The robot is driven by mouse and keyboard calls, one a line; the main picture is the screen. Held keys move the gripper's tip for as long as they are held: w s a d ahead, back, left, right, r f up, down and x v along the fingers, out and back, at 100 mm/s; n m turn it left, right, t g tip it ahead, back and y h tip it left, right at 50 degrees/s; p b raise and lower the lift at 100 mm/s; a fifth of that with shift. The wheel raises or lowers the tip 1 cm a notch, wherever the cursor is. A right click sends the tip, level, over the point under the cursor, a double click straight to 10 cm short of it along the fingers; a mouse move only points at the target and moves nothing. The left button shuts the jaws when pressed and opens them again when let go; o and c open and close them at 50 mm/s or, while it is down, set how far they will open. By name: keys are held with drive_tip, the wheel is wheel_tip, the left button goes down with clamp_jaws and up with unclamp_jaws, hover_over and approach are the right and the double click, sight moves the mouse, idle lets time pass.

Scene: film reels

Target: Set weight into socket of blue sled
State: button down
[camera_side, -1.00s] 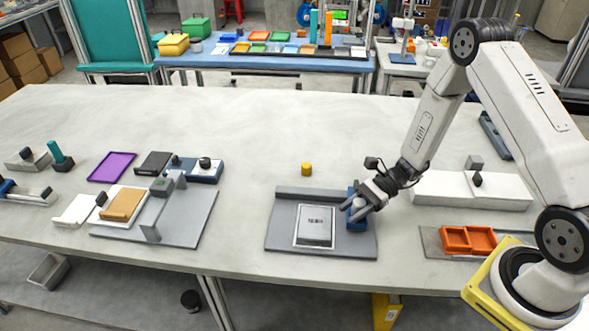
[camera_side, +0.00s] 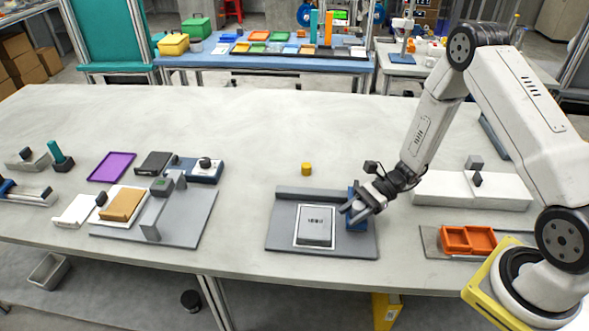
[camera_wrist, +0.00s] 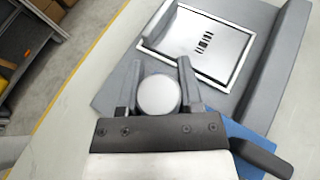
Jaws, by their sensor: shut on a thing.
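The blue sled (camera_side: 352,224) stands at the right side of a grey board, mostly hidden under my gripper in the side view. Part of it shows in the wrist view (camera_wrist: 250,137), below right of the fingers. My gripper (camera_side: 354,211) is low over the sled. In the wrist view my gripper (camera_wrist: 158,88) is shut on a round pale grey piece, which looks like the weight (camera_wrist: 158,97). Its round top faces the camera between the two fingers. Its underside and the sled's socket are hidden, so I cannot tell whether they touch.
The grey board (camera_side: 283,232) has a raised back wall and a framed plate (camera_side: 314,228) left of my gripper. A small yellow cylinder (camera_side: 306,169) stands behind it. An orange tray (camera_side: 467,240) is on the right. The table's middle left of the board is clear.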

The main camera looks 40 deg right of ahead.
drive_tip(key=c, duration=0.5)
unclamp_jaws()
drive_tip(key=shift+c, duration=0.2)
drive_tip(key=v, duration=1.1)
idle(0.5)
drive_tip(key=shift+f, duration=0.1)
drive_tip(key=s+a+r+n+h, duration=0.3)
drive_tip(key=a+r+n+h, duration=0.1)
drive_tip(key=n, duration=0.6)
drive_tip(key=s+a+r+n+h, duration=0.3)
drive_tip(key=a+r+n+h, duration=0.2)
drive_tip(key=n+h, duration=0.4)
drive_tip(key=shift+s+r+n, duration=0.15)
drive_tip(key=shift+r+n, duration=0.45)
drive_tip(key=shift+r, duration=0.1)
